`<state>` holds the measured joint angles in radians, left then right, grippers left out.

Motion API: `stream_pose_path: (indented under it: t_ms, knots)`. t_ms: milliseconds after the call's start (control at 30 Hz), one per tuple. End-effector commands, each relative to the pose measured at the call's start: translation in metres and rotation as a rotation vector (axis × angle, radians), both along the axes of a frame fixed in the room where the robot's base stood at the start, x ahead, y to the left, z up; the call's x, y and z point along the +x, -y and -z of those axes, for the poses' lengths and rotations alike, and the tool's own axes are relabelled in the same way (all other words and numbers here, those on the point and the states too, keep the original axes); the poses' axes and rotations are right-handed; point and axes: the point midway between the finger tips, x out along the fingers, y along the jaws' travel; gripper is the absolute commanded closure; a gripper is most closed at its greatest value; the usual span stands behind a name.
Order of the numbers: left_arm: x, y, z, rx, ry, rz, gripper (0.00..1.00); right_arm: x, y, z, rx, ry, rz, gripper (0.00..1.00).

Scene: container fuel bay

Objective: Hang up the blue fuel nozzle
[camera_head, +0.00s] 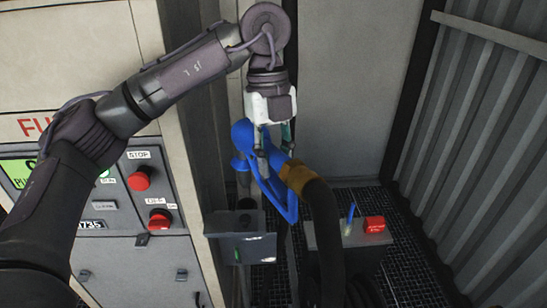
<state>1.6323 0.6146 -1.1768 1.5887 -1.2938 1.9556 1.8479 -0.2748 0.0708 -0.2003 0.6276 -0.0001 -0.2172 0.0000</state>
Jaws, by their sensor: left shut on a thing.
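The blue fuel nozzle (246,136) is in the middle of the head view, with a brass-coloured coupling (294,177) and a thick dark hose (328,235) running down from it. My left gripper (273,155) reaches down from above and is shut on the nozzle. The gripper's fingers cover part of the nozzle body. A dark grey bracket (240,248), probably the holder, stands below and to the left of the nozzle. I cannot tell whether the nozzle touches it. My right gripper is not in view.
A fuel pump panel (120,215) with red buttons (139,179) is on the left. A dark box (350,258) with a red block (374,224) stands at the lower right. A corrugated wall (490,130) closes the right side. Dark floor grating (405,262) shows below.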

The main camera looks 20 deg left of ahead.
Motion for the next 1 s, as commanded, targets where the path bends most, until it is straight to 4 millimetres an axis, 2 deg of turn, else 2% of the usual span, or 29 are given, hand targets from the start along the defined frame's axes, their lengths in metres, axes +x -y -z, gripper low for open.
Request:
stream_pose_path:
  t_ms: [200, 300, 433, 600, 667, 800, 1000]
  knots:
    - [0.0, -0.001, 0.018, 0.001, 0.0, 0.0, 1.0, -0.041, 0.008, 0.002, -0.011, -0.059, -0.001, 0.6]
    - [0.0, -0.001, 0.028, 0.0, 0.0, 0.0, 1.0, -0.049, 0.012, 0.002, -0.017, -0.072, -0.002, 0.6]
    - [0.0, -0.001, 0.041, 0.001, -0.001, 0.0, 1.0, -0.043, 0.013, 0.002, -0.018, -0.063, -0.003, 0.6]
    - [0.0, 0.0, 0.042, 0.001, 0.002, 0.001, 1.0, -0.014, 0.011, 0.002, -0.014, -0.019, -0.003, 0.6]
    - [-0.001, 0.001, 0.044, 0.0, 0.002, 0.002, 1.0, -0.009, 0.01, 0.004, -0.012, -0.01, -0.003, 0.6]
    - [-0.004, 0.002, 0.048, 0.0, 0.002, 0.003, 1.0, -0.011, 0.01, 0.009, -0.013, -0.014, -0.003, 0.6]
    - [-0.005, 0.002, 0.048, 0.0, 0.002, 0.002, 1.0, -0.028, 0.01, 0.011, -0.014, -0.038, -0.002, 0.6]
